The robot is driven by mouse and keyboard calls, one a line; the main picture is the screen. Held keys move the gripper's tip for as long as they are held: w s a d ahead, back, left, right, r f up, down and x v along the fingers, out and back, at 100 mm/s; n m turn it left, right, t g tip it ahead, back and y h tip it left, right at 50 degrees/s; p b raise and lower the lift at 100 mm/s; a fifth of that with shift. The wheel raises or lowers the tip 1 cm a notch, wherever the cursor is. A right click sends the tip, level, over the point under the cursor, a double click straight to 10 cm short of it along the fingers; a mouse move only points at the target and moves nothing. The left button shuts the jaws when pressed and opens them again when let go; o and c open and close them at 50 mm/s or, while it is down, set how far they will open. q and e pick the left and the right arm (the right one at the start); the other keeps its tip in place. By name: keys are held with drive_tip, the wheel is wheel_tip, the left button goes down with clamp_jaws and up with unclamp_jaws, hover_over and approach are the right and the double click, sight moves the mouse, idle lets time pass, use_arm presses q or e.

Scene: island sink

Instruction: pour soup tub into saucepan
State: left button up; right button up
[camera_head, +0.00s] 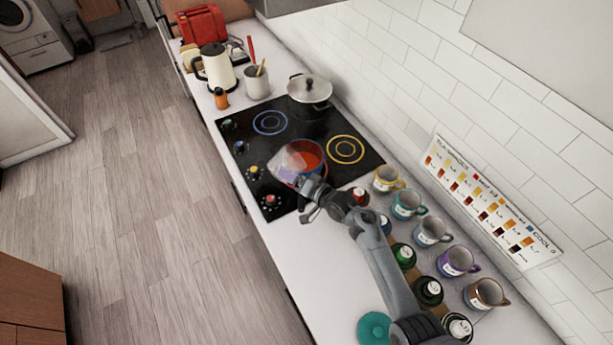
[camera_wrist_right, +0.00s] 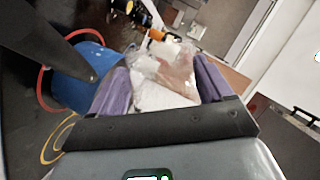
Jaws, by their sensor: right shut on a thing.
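My right gripper (camera_head: 308,190) reaches over the cooktop from the lower right. It is shut on a clear, whitish soup tub (camera_head: 291,161), which looks tilted at the left side of the saucepan. In the right wrist view the soup tub (camera_wrist_right: 165,80) sits between the purple finger pads, with a pinkish tint inside. The saucepan (camera_head: 322,171) stands on the front right burner, partly hidden by the tub and gripper. Orange-red soup (camera_head: 308,155) shows inside it. Its blue side (camera_wrist_right: 82,80) shows in the wrist view. My left gripper is out of view.
A lidded steel pot (camera_head: 309,91) stands on the back burner. Several mugs (camera_head: 407,204) and dark bottles (camera_head: 403,256) line the counter right of the cooktop. A teal lid (camera_head: 374,328) lies at the counter front. A kettle (camera_head: 217,70) and utensil crock (camera_head: 256,83) stand farther back.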

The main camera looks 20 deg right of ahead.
sight(294, 166)
drive_tip(key=r+m+y+b, duration=0.1)
drive_tip(key=m, duration=0.1)
drive_tip(key=d+r+m+t+y+b, duration=0.1)
drive_tip(key=m, duration=0.1)
drive_tip(key=shift+w+d+r, duration=0.1)
drive_tip(key=shift+w+r, duration=0.05)
drive_tip(key=shift+w, duration=0.05)
drive_tip(key=shift+d+r+m+y+p, duration=0.35)
drive_tip(key=shift+r+m+p, duration=0.2)
drive_tip(key=shift+m, duration=0.25)
drive_tip(key=shift+w+d+r+m+t+y, duration=0.1)
drive_tip(key=shift+d+r+m+t+y, duration=0.2)
drive_tip(key=shift+m, duration=0.35)
drive_tip(key=shift+w+d+r+m+t, duration=0.1)
drive_tip(key=shift+d+m+t, duration=0.25)
drive_tip(key=shift+m, duration=0.35)
drive_tip(key=shift+d+r+m+t+y, duration=0.15)
drive_tip(key=shift+d+m+t, duration=0.2)
drive_tip(key=shift+m, duration=0.3)
